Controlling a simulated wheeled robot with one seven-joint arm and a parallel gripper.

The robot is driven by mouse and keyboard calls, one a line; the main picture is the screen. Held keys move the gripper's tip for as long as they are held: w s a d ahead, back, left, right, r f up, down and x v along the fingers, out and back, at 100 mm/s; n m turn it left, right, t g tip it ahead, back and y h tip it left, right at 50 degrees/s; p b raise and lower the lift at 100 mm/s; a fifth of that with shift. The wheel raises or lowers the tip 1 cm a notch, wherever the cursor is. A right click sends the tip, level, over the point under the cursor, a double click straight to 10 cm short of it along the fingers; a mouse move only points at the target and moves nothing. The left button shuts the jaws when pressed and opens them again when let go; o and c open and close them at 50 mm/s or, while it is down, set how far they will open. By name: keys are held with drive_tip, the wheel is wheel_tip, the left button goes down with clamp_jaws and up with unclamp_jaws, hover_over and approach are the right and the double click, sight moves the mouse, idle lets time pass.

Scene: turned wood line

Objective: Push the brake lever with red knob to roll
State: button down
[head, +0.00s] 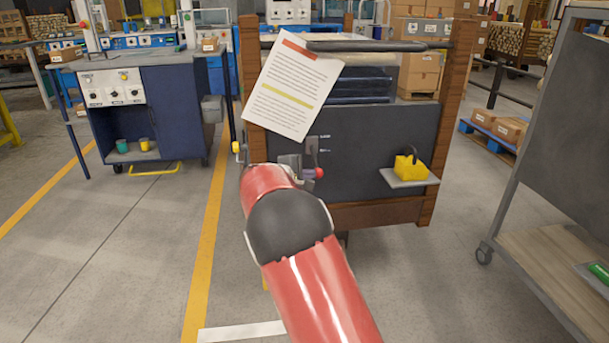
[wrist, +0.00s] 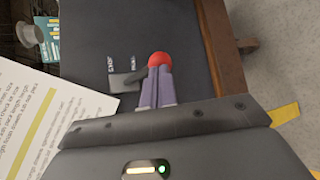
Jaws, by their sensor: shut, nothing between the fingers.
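The brake lever's red knob (head: 320,173) shows in the head view on the front of the dark panel, just right of my gripper. In the wrist view the red knob (wrist: 159,59) sits right at the tips of my gripper (wrist: 158,72). The fingers are shut together with nothing between them. I cannot tell whether they touch the knob. A grey lever bracket (wrist: 124,80) lies left of the fingertips, beside two small labels too blurred to read. The lever's shaft is mostly hidden behind the fingers.
A paper sheet (head: 292,86) hangs at the cart's upper left. A yellow weight-like object (head: 410,166) rests on a small shelf (head: 405,182) right of the knob. A grey rack (head: 545,200) stands at the right, a blue workstation (head: 172,105) at the left. Floor between is open.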

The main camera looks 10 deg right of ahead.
drive_tip(key=shift+f+b, duration=0.15)
drive_tip(key=shift+b, duration=0.15)
drive_tip(key=f+b, duration=0.1)
drive_tip(key=b, duration=0.3)
drive_tip(key=f+m+t+b, duration=0.1)
drive_tip(key=b, duration=0.3)
drive_tip(key=shift+w+b, duration=0.35)
drive_tip(key=shift+h, duration=0.3)
